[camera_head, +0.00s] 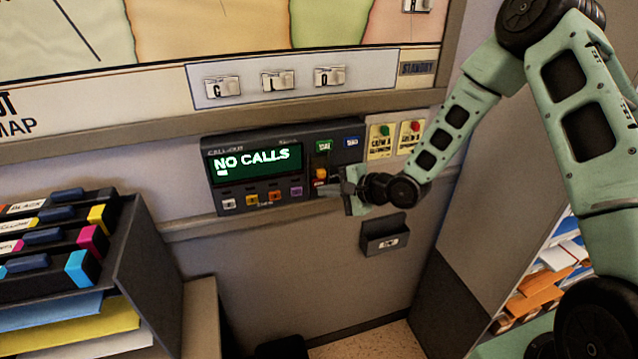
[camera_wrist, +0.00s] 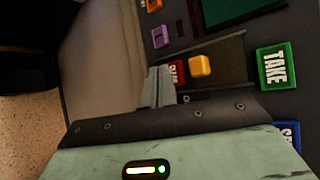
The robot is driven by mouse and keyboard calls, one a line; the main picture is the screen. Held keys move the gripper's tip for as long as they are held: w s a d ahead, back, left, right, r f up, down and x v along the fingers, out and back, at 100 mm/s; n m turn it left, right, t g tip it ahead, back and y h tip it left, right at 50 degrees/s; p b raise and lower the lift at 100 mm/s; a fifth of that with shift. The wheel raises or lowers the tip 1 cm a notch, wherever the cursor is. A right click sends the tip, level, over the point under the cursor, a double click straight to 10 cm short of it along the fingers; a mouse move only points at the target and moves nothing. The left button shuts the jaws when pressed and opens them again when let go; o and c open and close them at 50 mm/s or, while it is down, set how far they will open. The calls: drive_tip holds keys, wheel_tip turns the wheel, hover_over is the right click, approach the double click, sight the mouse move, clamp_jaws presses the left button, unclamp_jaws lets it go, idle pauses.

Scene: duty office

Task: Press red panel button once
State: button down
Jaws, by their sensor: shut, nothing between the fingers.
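The dark call-out panel (camera_head: 290,140) is mounted on the wall, and its screen reads "NO CALLS". A small red button (camera_wrist: 178,73) with white lettering shows in the wrist view, beside a yellow button (camera_wrist: 201,65). In the head view the red button (camera_head: 319,183) is small and partly hidden near my fingers. My gripper (camera_head: 328,189) is shut and empty, its fingertips at the panel's lower right. In the wrist view the closed fingers (camera_wrist: 158,84) overlap the red button's left edge. I cannot tell whether they touch it.
A green TAKE button (camera_wrist: 275,66) and a blue button (camera_wrist: 289,134) sit nearby on the panel. Yellow cards with a green (camera_head: 387,130) and a red knob (camera_head: 415,126) are to the right. A small wall holder (camera_head: 385,237) is below; a binder rack (camera_head: 150,262) stands left.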

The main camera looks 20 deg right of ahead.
drive_tip(key=shift+s, duration=0.15)
drive_tip(key=s, duration=0.4)
drive_tip(key=shift+s, duration=0.4)
idle(0.7)
